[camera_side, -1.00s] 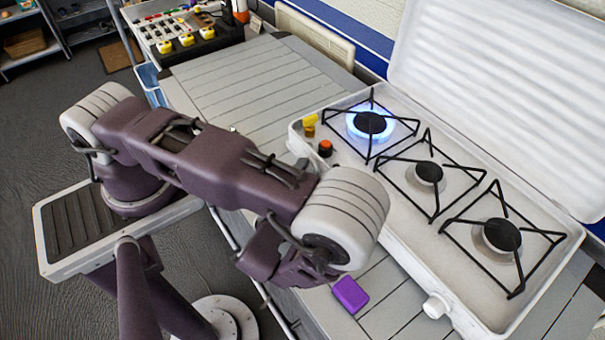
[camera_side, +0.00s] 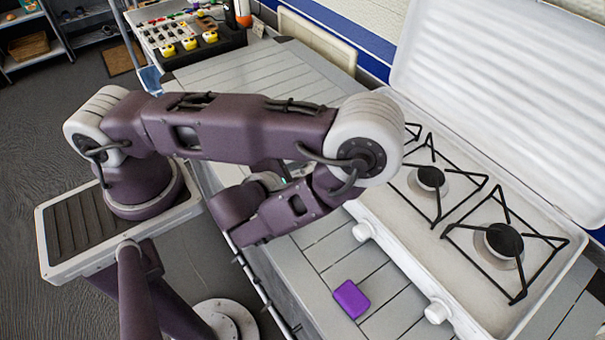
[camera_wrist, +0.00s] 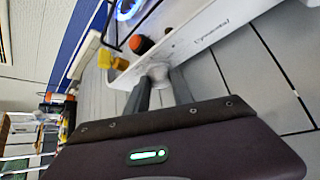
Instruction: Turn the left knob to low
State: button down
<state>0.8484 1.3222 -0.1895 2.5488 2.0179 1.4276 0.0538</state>
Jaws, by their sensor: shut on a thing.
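In the wrist view, my gripper (camera_wrist: 160,84) has its two grey fingers around the white left knob (camera_wrist: 157,72) on the stove's front wall, shut on it. The knob's marking and setting cannot be read. A blue flame ring (camera_wrist: 128,8) burns on the left burner at the top of the wrist view. In the side view, my arm hides the left knob, the left burner and my fingertips. The white stove (camera_side: 400,262) stands on the slatted table with its lid up.
An orange-red item (camera_wrist: 140,44) and a yellow item (camera_wrist: 105,57) sit near the stove's left end.

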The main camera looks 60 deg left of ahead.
dwell(0.5)
jog(key=c, duration=1.4)
grip_release()
